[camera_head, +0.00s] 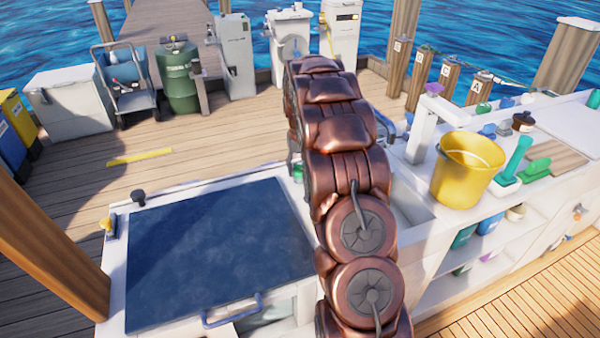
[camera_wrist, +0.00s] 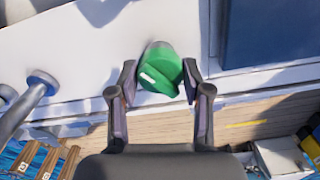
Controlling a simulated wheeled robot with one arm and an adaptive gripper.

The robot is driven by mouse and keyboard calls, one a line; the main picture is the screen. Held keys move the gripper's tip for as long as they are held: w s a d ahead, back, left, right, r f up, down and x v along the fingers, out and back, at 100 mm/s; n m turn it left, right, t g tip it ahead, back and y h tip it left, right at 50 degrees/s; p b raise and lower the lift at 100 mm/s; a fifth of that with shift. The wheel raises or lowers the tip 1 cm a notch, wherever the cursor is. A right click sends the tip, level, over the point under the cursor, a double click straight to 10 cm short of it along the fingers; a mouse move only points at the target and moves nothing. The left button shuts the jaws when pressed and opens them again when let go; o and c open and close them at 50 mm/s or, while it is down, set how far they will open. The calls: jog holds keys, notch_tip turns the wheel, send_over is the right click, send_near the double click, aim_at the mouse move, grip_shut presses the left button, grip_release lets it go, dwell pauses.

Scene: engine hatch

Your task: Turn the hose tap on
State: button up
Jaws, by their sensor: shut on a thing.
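The hose tap shows in the wrist view as a green knob (camera_wrist: 163,70) with a white mark, on a white surface. My gripper (camera_wrist: 160,72) is shut on the green knob, with one dark finger on each side of it. In the head view a small green part (camera_head: 297,172) shows just left of my copper-coloured arm, which hides my gripper and most of that spot.
A dark blue hatch lid (camera_head: 215,255) with a blue handle (camera_head: 232,310) lies left of my arm. A yellow bucket (camera_head: 467,170) stands on the white counter to the right. A grey pipe with a blue end (camera_wrist: 40,83) is left of the knob.

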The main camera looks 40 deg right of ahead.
aim_at(300, 166)
jog(key=n+b, duration=0.2)
jog(key=n, duration=0.3)
jog(key=shift+n, duration=0.3)
jog(key=n, duration=0.5)
jog(key=shift+n, duration=0.3)
jog(key=o, duration=1.1)
jog(key=shift+o, duration=0.2)
notch_tip(300, 166, up, 12)
dwell(0.6)
